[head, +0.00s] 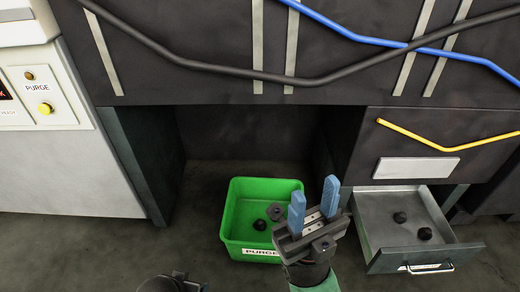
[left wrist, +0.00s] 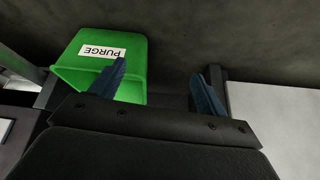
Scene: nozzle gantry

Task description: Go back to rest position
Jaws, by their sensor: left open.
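My right gripper (head: 314,190) stands upright with its two blue fingers apart and nothing between them. It is in front of the right edge of the green bin, between the bin and the open drawer. My left gripper (left wrist: 158,69) shows in the left wrist view with its blue fingers spread and empty. In that view the green bin (left wrist: 72,84) is beyond the left finger. In the head view only a dark part at the bottom edge, likely of my left arm, shows.
The green bin (head: 232,243), labelled PURGE, stands on the floor with a dark lump (head: 260,224) inside. An open metal drawer (head: 385,240) holds two dark lumps (head: 400,217). A white panel (head: 45,105) with a yellow button is at left. Cables cross the dark upper housing.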

